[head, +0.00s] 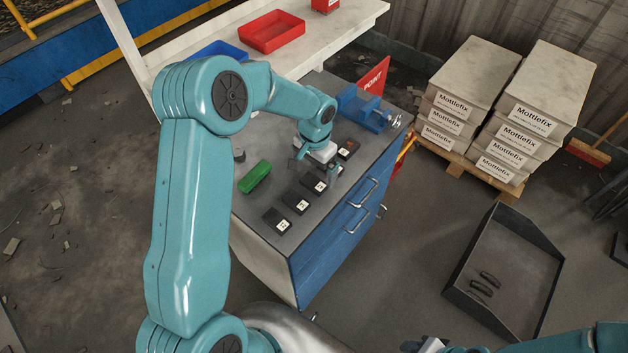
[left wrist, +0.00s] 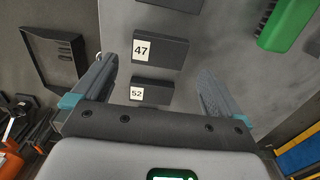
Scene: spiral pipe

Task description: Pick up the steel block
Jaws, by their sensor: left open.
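Several small dark blocks with white number tags lie in a row on the grey bench top (head: 250,205). In the head view they include a front block (head: 270,219) and a second block (head: 291,201). In the left wrist view I read a block tagged 47 (left wrist: 162,50) and one tagged 52 (left wrist: 156,92). I cannot tell which is steel. My left gripper (head: 316,167) is open and empty above the row. In the left wrist view its fingers (left wrist: 157,68) stand on either side of these two blocks, apart from them. My right gripper (head: 428,345) is partly cut off at the bottom edge.
A blue vise (head: 364,108) stands at the bench's back right. A red tray (head: 272,32) is on the white table behind. A black tray (head: 505,270) lies on the floor to the right.

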